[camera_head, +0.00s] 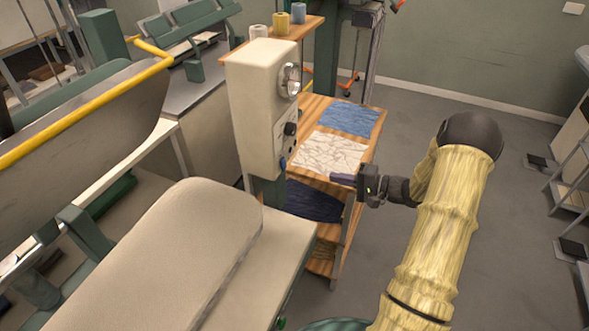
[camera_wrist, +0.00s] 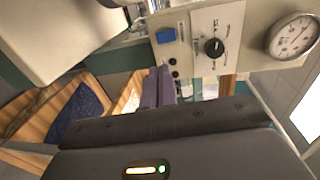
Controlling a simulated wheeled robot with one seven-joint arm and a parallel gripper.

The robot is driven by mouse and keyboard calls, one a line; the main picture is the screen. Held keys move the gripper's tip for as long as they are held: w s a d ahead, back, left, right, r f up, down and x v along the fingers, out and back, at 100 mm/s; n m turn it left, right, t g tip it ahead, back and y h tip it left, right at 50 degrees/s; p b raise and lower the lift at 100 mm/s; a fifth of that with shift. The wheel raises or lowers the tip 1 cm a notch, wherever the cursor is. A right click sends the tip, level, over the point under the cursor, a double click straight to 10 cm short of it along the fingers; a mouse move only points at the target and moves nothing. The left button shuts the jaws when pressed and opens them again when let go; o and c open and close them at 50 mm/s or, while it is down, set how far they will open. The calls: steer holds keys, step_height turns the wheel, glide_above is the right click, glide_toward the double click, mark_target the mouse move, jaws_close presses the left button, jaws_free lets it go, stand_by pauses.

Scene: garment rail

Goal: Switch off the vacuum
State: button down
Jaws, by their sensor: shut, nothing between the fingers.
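The cream control box (camera_head: 252,95) stands beside the padded pressing board. Its panel carries a round gauge (camera_head: 290,80), a black knob (camera_head: 290,129) and a small blue switch (camera_head: 283,163) near the bottom. In the wrist view the blue switch (camera_wrist: 166,35), the black knob (camera_wrist: 214,47), the gauge (camera_wrist: 293,37) and small dark buttons (camera_wrist: 173,68) show. I cannot read which control is the vacuum's. My gripper (camera_head: 335,177) is shut and empty, to the right of the panel and apart from it. Its purple fingers (camera_wrist: 158,88) point toward the panel's lower end.
The padded pressing board (camera_head: 170,255) lies left of my gripper. A wooden shelf unit (camera_head: 372,150) with folded blue cloth (camera_head: 348,118) and patterned white cloth (camera_head: 328,151) stands close behind my gripper. Thread cones (camera_head: 298,13) stand on a shelf above.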

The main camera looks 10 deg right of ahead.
mark_target(285, 169)
steer(key=shift+a, duration=0.15)
steer(key=p+x, duration=0.6)
steer(key=x, duration=0.7)
steer(key=shift+w+a+r, duration=0.1)
steer(key=shift+a, duration=0.05)
steer(key=shift+w+a, duration=0.2)
steer(key=shift+f, duration=0.2)
